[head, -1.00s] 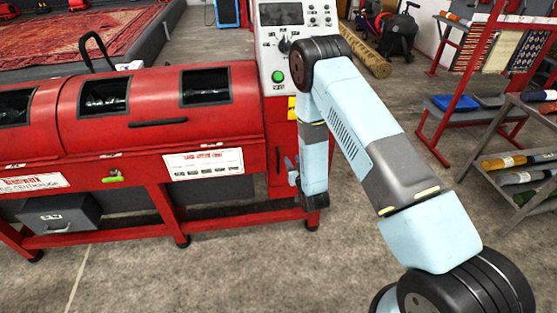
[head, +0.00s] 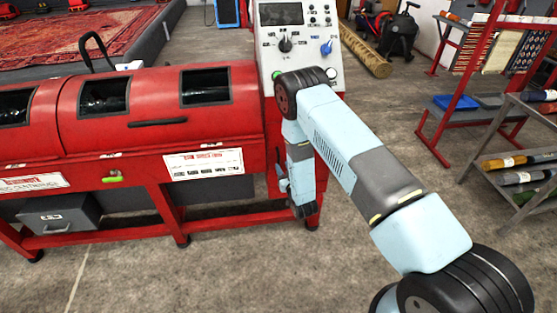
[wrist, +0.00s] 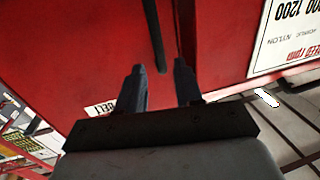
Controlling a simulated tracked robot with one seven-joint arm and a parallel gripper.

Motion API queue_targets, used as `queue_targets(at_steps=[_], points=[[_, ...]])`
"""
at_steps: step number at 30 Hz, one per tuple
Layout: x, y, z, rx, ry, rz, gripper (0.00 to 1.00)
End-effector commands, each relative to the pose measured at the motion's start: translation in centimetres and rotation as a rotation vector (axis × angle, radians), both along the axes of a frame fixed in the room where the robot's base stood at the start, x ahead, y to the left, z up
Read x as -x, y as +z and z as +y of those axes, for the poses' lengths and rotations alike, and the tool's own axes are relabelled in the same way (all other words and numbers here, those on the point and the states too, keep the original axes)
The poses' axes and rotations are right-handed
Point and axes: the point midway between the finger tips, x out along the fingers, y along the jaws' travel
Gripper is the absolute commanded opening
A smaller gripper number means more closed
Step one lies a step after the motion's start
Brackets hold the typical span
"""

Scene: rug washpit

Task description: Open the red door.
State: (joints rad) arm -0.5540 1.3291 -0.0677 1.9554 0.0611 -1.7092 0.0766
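The red door (wrist: 105,45) fills much of the wrist view, with a dark bar handle (wrist: 154,35) on it. In the head view the door (head: 272,140) is at the right end of the red machine, under the control panel, partly hidden by my arm. My gripper (wrist: 160,72) is open, with two dark fingers apart and nothing held. The handle's near end shows in the gap between the fingertips; I cannot tell whether it is between them or still beyond. In the head view my gripper (head: 281,184) points left at the door, and its contact is unclear.
The red machine (head: 90,140) runs left, with windows and a black lid handle (head: 157,122). The control panel (head: 298,45) stands above the door. A grey box (head: 58,212) sits under the machine. Racks (head: 520,175) stand at the right. The floor in front is free.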

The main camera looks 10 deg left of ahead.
Motion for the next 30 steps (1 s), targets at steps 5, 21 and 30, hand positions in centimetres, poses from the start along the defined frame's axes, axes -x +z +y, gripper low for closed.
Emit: queue_targets(at_steps=[5,21,30], points=[[-2.7,0.1,1.4,0.000,0.000,-0.003,0.35],[-5.4,0.0,2.8,0.000,0.000,0.000,0.35],[-5.4,0.0,2.8,0.000,0.000,0.000,0.16]])
